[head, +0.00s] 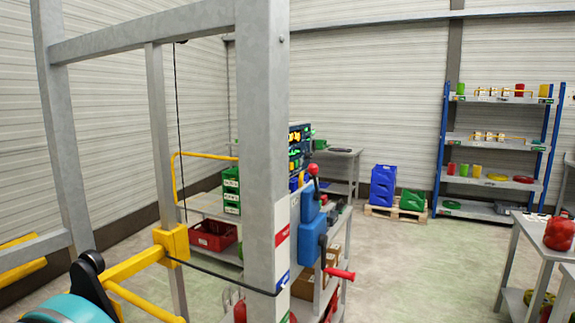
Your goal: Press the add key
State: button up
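I cannot make out an add key anywhere in the head view. A grey metal frame post (264,130) stands close in front of me. Low on its right side are blue boxes (312,240) with a red-knobbed lever (314,172) and a red-handled lever (338,273). White, red and blue labels (282,238) are on the post. Any keys there are hidden or too small to tell. My gripper is not in view.
A yellow arm (140,262) and a teal rounded part (68,309) fill the lower left. A blue-framed shelf (494,140) stands at the back right, with a grey table (528,232) nearer. Blue crates (383,184) sit on a pallet. The floor (425,265) between is clear.

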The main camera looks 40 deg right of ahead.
jog(key=shift+c, duration=0.2)
grip_shut()
dwell(1.3)
